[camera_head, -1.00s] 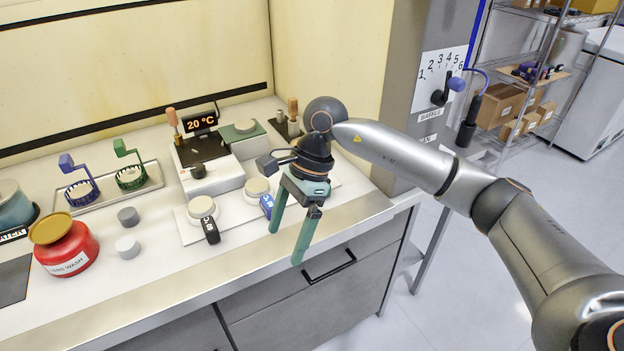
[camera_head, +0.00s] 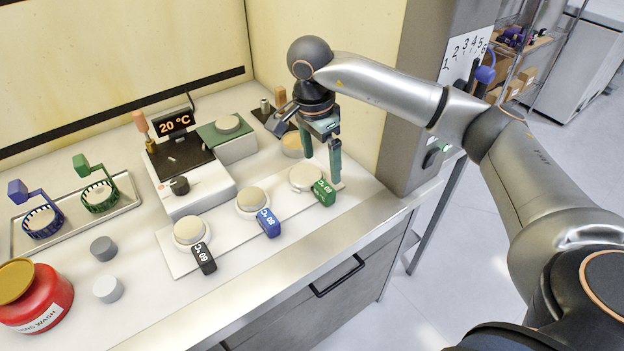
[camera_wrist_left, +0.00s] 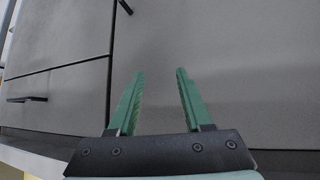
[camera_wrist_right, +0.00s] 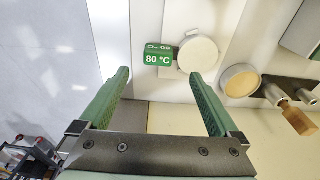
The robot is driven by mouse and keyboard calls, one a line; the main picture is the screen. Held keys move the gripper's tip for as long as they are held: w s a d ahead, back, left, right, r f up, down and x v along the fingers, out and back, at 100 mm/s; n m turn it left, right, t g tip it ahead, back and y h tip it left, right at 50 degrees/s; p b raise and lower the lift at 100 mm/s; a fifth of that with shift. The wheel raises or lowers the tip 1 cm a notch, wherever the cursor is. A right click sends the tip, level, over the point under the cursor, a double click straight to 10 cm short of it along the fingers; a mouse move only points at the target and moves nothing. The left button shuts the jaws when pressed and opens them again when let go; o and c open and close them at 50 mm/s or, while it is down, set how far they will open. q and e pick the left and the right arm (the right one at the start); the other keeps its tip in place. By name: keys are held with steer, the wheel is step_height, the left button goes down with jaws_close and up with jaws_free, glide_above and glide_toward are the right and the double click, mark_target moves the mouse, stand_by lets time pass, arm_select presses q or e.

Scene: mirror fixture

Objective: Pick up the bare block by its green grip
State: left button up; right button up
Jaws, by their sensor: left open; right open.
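A round pale block (camera_head: 306,178) with a green grip (camera_head: 324,192) stands at the right end of a white strip on the counter. In the right wrist view the block (camera_wrist_right: 198,53) and its green grip (camera_wrist_right: 158,55), marked 80 °C, lie ahead of the fingertips. My right gripper (camera_head: 322,166) is open and empty, its fingers pointing down just behind and above the green grip; I cannot tell the exact gap. My left gripper (camera_wrist_left: 160,72) is open and empty, facing grey cabinet fronts; it is outside the head view.
Similar blocks with a blue grip (camera_head: 268,222) and a black grip (camera_head: 203,257) stand to the left on the strip. A tan-topped round piece (camera_head: 292,146) is behind my right gripper. A heater with a display (camera_head: 174,123) stands further back. A grey wall panel (camera_head: 408,150) is close on the right.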

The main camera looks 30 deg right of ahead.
mark_target(324, 187)
steer(key=f, duration=0.2)
steer(key=f+p, duration=0.1)
steer(key=f, duration=0.4)
steer(key=shift+s+d+f, duration=0.1)
steer(key=shift+d, duration=0.3)
jaws_close()
stand_by(0.4)
